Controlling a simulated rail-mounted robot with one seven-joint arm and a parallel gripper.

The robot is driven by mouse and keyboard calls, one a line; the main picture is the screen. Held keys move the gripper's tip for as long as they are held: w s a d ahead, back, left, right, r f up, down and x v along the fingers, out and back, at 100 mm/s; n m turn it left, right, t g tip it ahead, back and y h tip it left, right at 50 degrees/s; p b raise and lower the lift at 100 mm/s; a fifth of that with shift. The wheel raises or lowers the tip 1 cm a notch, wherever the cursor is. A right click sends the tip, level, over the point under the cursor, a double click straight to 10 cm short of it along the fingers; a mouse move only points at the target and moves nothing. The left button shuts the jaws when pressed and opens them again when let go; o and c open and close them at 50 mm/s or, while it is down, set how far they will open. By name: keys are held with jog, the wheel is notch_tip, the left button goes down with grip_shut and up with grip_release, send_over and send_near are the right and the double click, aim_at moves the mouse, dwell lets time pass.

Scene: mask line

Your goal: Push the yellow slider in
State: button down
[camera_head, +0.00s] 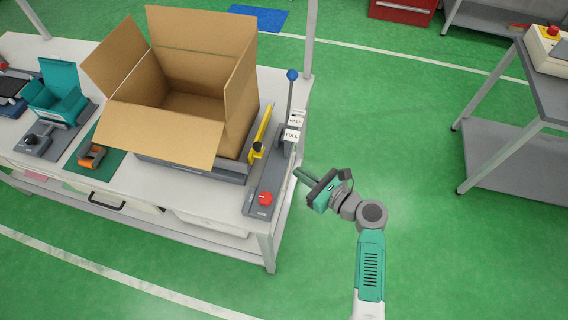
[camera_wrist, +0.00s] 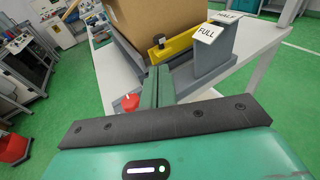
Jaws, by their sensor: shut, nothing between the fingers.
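The yellow slider (camera_head: 262,130) is an upright yellow plate with a black knob, on the right side of the grey tray that holds the open cardboard box. It also shows in the wrist view (camera_wrist: 180,45), top middle, with its black knob at its left end. My gripper (camera_head: 296,171) is shut and empty, beside the table's right edge and to the right of the slider. In the wrist view its fingers (camera_wrist: 159,72) are together and point toward the slider, apart from it as far as I can tell.
The cardboard box (camera_head: 185,85) has its flaps open. A red knob (camera_head: 265,199) sits on a grey panel near my gripper. A post with a blue ball (camera_head: 292,75) and a FULL sign (camera_head: 292,135) stand at the table's right edge.

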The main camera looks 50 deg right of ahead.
aim_at(261, 148)
jog(key=w+b, duration=0.1)
jog(key=w, duration=0.3)
jog(key=w+f+b, duration=0.1)
jog(key=w, duration=0.3)
jog(key=w+f+b, duration=0.1)
jog(key=w, duration=0.3)
jog(key=shift+w+a+f, duration=0.1)
jog(key=shift+w, duration=0.3)
jog(key=shift+w, duration=0.1)
